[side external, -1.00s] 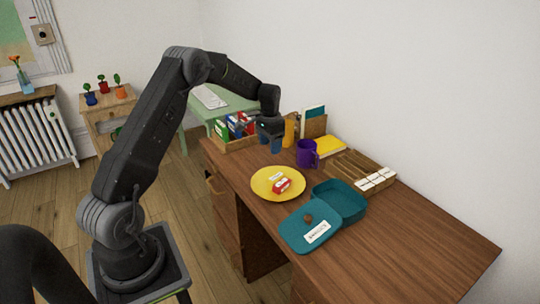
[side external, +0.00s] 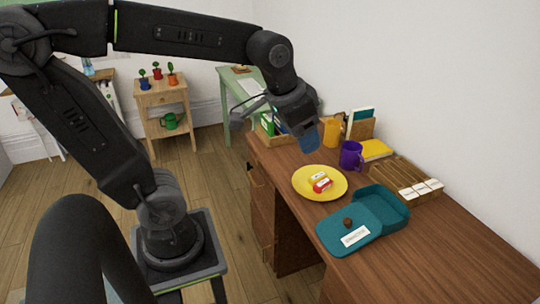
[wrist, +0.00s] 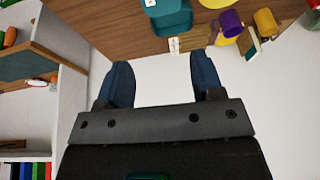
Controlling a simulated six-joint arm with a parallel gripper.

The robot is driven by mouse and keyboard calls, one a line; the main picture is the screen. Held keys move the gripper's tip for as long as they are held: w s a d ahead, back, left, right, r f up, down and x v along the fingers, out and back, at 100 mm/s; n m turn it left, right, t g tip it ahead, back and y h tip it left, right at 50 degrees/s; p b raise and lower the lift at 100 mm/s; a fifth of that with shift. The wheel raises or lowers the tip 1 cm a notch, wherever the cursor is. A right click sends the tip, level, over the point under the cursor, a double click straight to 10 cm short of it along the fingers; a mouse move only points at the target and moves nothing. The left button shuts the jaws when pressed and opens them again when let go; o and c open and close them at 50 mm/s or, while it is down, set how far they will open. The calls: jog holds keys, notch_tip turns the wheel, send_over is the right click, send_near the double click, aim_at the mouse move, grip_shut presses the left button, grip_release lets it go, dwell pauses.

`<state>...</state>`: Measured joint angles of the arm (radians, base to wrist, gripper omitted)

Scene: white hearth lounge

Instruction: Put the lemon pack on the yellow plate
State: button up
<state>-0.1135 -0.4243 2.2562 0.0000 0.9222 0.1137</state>
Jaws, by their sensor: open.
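The yellow plate (side external: 301,188) lies on the wooden desk in the side external view. Two small packs lie on it, touching or nearly so: a yellowish one with a pale label (side external: 317,177), which looks like the lemon pack, and a red one with a white label (side external: 321,186). Their print is too small to read. My gripper (side external: 308,141) is open above the desk, behind the plate, with its blue fingers pointing down. In the wrist view my gripper (wrist: 161,78) is empty between its spread fingers. Only an edge of the plate (wrist: 213,3) shows there.
A teal box with its lid (side external: 380,206) stands in front of the plate. A purple mug (side external: 350,156), an orange mug (side external: 331,132) and a wooden rack (side external: 405,182) stand along the wall. A box of coloured files (side external: 267,124) is partly behind my gripper. The desk's front right is clear.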

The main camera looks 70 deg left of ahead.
jog(key=s+d+f+t, duration=0.1)
jog(key=s+d, duration=0.2)
jog(key=s, duration=0.4)
jog(key=shift+s+f+h, duration=0.3)
jog(key=shift+f, duration=0.05)
